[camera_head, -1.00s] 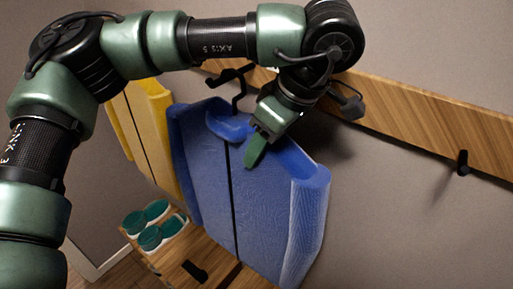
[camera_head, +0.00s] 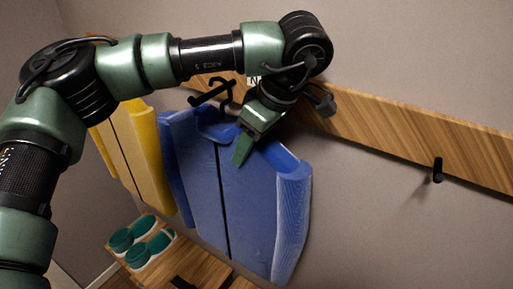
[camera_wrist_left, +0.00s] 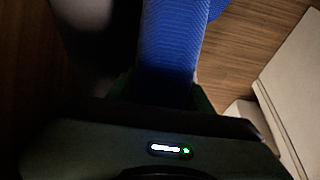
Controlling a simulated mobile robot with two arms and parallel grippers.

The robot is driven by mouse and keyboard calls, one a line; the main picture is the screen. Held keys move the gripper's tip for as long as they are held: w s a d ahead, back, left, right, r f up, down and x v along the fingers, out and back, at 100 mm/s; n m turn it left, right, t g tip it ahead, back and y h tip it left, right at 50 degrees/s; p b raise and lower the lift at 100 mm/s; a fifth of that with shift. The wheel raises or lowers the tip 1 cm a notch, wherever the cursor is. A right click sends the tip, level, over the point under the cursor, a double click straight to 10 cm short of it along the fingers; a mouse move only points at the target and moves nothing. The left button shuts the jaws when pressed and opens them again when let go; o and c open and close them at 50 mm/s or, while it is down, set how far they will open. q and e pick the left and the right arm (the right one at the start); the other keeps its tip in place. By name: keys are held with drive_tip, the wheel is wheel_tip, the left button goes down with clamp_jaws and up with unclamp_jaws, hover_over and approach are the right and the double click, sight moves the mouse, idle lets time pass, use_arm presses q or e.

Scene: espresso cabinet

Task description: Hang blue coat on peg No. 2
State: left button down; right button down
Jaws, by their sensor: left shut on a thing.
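The blue coat (camera_head: 240,215) hangs upright on a hanger in the middle of the head view. The hanger's black hook (camera_head: 225,84) is at a black peg (camera_head: 203,95) on the wooden rail; I cannot tell whether it is over the peg or in front of it. My left gripper (camera_head: 243,148) is shut on the coat's shoulder, right of the hook. Blue cloth (camera_wrist_left: 172,45) fills the middle of the left wrist view. A number label (camera_head: 254,79) above my wrist is mostly hidden. My right gripper is not in view.
The wooden rail (camera_head: 390,135) slopes across the wall. An empty black peg (camera_head: 437,170) is at its right. A yellow coat (camera_head: 128,150) hangs left of the blue one. Teal-and-white shoes (camera_head: 140,242) stand on a wooden bench (camera_head: 205,268) below.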

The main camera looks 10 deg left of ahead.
use_arm(q)
drive_tip(key=shift+w+a+f+b, duration=0.2)
drive_tip(key=shift+a+f+b, duration=0.15)
drive_tip(key=shift+a, duration=0.15)
drive_tip(key=shift+w+a+f+b, duration=0.25)
drive_tip(key=shift+a+f, duration=0.1)
drive_tip(key=shift+a, duration=0.1)
drive_tip(key=shift+s, duration=0.1)
drive_tip(key=c, duration=0.5)
unclamp_jaws()
